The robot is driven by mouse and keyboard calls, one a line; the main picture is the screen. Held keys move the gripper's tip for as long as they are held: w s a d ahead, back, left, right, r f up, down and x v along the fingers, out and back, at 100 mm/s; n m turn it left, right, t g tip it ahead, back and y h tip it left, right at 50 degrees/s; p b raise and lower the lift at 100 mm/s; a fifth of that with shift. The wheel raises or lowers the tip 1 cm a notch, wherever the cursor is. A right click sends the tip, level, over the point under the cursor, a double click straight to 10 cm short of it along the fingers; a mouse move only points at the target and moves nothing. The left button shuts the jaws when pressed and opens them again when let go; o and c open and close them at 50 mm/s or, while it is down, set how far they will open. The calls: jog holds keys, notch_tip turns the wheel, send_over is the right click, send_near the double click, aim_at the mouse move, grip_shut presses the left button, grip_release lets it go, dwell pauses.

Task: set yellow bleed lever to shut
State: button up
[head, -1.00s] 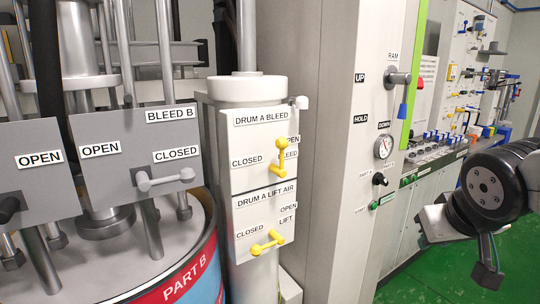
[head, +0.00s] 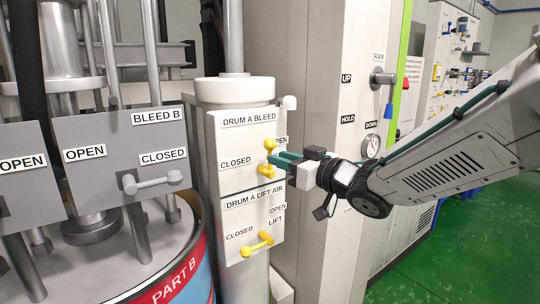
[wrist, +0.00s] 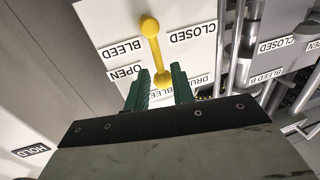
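The yellow bleed lever (head: 270,157) is on the upper white panel marked DRUM A BLEED (head: 232,150). It stands about upright, its knob up near the partly hidden OPEN label, with CLOSED to its left. My gripper (head: 277,161) reaches in from the right with its green fingers at the lever. In the wrist view, which is upside down, the bleed lever (wrist: 155,50) has its knob end between the open fingertips (wrist: 160,82). Whether a finger touches the knob is not clear.
A second yellow lever (head: 257,244) sits just below on the DRUM A LIFT AIR panel (head: 237,220). A grey lever (head: 152,183) on the BLEED B plate (head: 110,150) is to the left. The tall cabinet (head: 318,100) stands behind my arm at right.

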aim_at(270, 170)
jog(key=shift+x, duration=2.3)
grip_shut()
